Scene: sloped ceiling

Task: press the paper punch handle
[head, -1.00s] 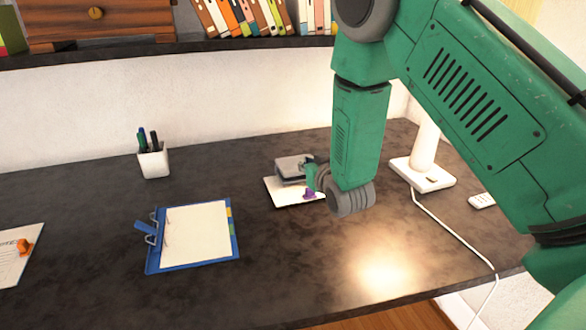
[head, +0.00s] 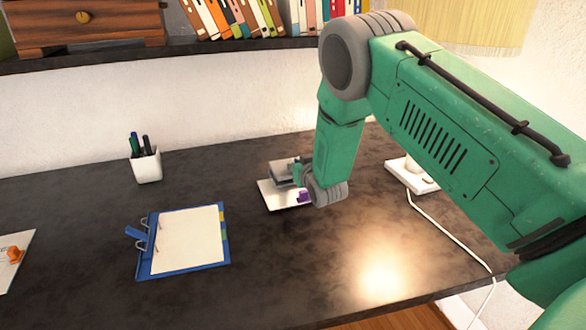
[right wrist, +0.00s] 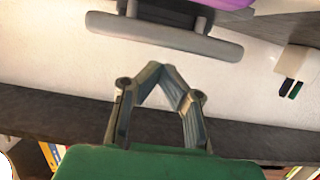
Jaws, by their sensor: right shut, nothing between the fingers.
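The paper punch (head: 282,168) is grey and stands at the back of the dark desk, on a white sheet (head: 272,202); a small purple part (head: 305,197) shows beside it. In the upside-down right wrist view, a long grey bar on two posts, apparently the punch handle (right wrist: 165,36), crosses the top, with purple (right wrist: 215,3) beyond it. My right gripper (right wrist: 163,70) is shut and empty, its tips close to the bar; contact is unclear. In the head view it is mostly hidden behind my wrist, close to the punch. My left gripper is not in view.
A lamp base (head: 410,175) with a white cable is to the right. A shelf with books (head: 235,20) overhangs the back. The front middle desk is clear.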

